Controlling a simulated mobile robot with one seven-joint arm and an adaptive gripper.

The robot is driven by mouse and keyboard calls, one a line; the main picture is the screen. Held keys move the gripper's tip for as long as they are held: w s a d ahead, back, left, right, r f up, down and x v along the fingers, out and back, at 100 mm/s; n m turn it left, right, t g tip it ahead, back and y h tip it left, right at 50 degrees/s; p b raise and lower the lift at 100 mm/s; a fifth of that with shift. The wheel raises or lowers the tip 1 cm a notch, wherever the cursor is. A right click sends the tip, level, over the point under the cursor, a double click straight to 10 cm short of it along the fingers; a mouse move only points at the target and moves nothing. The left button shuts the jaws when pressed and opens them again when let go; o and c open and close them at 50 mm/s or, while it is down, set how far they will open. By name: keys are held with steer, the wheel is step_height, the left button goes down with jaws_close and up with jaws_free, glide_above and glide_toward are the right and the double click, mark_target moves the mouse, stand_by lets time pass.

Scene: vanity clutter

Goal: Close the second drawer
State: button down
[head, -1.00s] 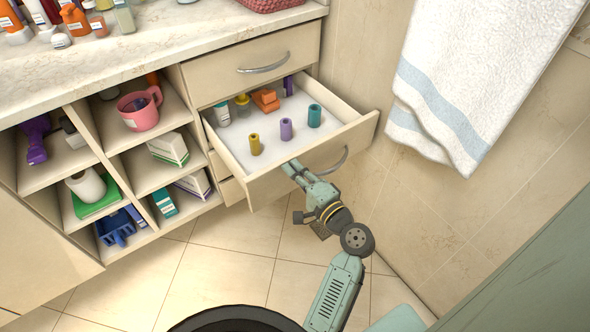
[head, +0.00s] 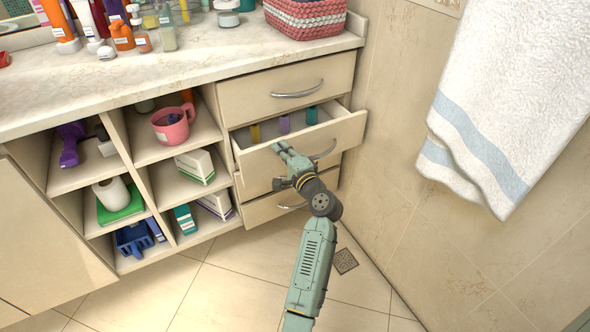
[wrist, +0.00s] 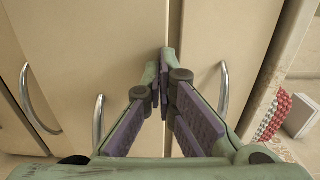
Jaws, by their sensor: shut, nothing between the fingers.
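The second drawer (head: 345,132) has a cream front and a curved metal handle, and in the head view it stands partly open below the shut top drawer (head: 335,75). Purple, teal and yellow cylinders (head: 284,124) show inside it near the back of the visible opening. My gripper (head: 279,147) is shut and empty, its fingertips at the drawer's front, left of the handle. In the wrist view the shut fingers (wrist: 163,72) point at the drawer front (wrist: 125,65), close to its upper edge. I cannot tell whether they press on it.
Open cubbies at left hold a pink mug (head: 172,125), boxes and other items. Bottles and a woven basket (head: 305,17) stand on the countertop. A towel (head: 500,110) hangs on the right wall. The floor in front is clear.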

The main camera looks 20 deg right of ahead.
steer(key=w+b, duration=0.2)
steer(key=w, duration=0.7)
steer(key=shift+w+a, duration=0.35)
steer(key=shift+s+f, duration=0.1)
